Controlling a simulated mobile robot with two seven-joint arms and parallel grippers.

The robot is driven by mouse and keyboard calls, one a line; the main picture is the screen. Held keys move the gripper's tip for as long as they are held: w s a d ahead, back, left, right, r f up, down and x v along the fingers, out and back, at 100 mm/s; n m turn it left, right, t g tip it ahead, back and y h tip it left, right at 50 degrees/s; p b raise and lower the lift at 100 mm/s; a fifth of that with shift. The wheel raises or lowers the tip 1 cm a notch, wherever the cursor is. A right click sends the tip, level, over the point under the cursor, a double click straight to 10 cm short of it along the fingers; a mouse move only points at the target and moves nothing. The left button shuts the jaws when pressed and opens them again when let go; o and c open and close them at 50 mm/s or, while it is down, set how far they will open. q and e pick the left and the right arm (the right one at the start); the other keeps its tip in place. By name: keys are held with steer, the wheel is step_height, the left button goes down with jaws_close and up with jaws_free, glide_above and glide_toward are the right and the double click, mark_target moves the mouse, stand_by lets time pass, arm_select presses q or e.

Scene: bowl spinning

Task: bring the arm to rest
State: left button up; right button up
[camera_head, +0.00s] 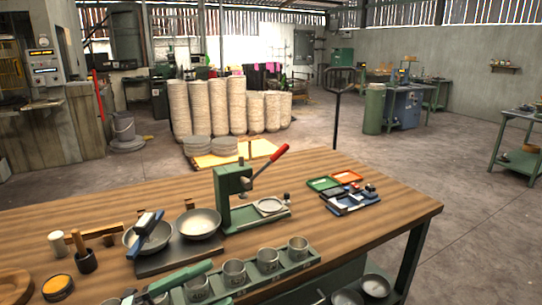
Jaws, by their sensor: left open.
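My left gripper (172,285) shows low at the bottom left edge, over the near side of the wooden workbench (395,215). Its jaws are open, and I see nothing held between them. It is partly cut off by the frame edge and hard to separate from the rack of metal cups beside it. Two metal bowls stand on the bench: a left bowl (133,241) with a blue-and-white tool lying across it, and a right bowl (198,222) on a dark base plate. My right gripper is not in view.
A green press (232,190) with a red-handled lever stands mid-bench. A row of metal cups (267,260) lines the near edge. Small trays and tools (345,190) lie at the right. The bench's right end is clear; tall stacks (205,107) stand on the floor behind.

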arm_select(q)
steer(key=w+a+f+n+t+y+p, duration=0.1)
steer(key=a+f+n+t+y, duration=0.25)
steer(key=f+n+y, duration=0.45)
steer(key=w+a+f+n+t+y+p, duration=0.1)
steer(key=a+f+n+t+y, duration=0.1)
steer(key=f+n+t+y, duration=0.45)
steer(key=s+f+n+g+y, duration=0.1)
steer(key=s+f+n+g, duration=0.3)
steer(key=s+f, duration=0.4)
steer(key=s+f+n+g+y, duration=0.1)
steer(key=s+f+n+g, duration=0.4)
steer(key=f, duration=0.7)
steer(key=s+n, duration=0.2)
steer(key=shift+s+a+f+g+p, duration=0.3)
steer(key=shift+s+a+f, duration=0.05)
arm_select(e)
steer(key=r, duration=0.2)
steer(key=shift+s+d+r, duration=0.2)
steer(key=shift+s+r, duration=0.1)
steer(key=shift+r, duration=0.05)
arm_select(q)
steer(key=shift+r+n+y, duration=0.1)
steer(key=shift+n+y, duration=0.15)
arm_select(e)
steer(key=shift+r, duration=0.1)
